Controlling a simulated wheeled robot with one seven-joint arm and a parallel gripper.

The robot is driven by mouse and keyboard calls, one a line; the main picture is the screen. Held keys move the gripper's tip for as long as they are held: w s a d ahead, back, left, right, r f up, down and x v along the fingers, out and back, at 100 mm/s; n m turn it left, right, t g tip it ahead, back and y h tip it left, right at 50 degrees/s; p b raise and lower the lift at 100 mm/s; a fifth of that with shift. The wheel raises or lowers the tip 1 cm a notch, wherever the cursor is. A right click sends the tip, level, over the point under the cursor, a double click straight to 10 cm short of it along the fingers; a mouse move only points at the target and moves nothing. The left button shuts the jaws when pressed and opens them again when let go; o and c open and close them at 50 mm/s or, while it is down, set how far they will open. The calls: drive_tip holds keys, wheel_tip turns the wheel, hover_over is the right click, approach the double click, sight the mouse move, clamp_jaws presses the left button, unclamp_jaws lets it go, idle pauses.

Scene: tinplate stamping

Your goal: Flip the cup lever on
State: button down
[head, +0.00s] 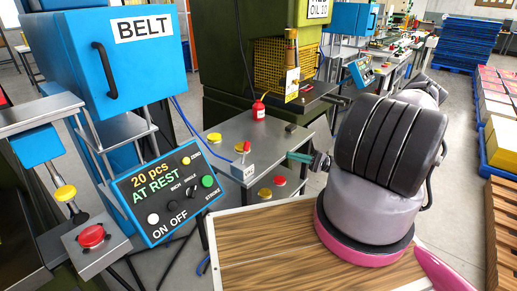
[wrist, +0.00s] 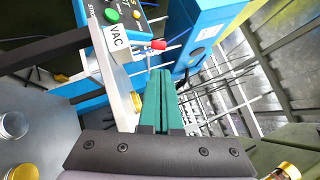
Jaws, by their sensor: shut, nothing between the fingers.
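The cup lever appears to be the small lever with a red tip (head: 246,147) on the grey box marked VAC (head: 243,171), at the left edge of the grey metal table. In the wrist view its red tip (wrist: 158,44) stands out to the right of the VAC box (wrist: 119,46). My gripper (head: 291,156) is right of the lever in the head view, over the table's right side, apart from it. In the wrist view the teal fingers (wrist: 160,72) are shut together and empty, with the red tip just beyond their ends.
A control panel (head: 168,196) reading "20 pcs AT REST" stands left of the lever. A wood-topped surface (head: 262,245) is in front.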

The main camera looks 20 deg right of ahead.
approach(245, 153)
drive_tip(key=a+r, duration=0.1)
drive_tip(key=w+a+r, duration=0.1)
drive_tip(key=a, duration=0.1)
drive_tip(key=w+a+r, duration=0.1)
drive_tip(key=r, duration=0.1)
drive_tip(key=shift+w+a+r, duration=0.1)
drive_tip(key=shift+w+a, duration=0.05)
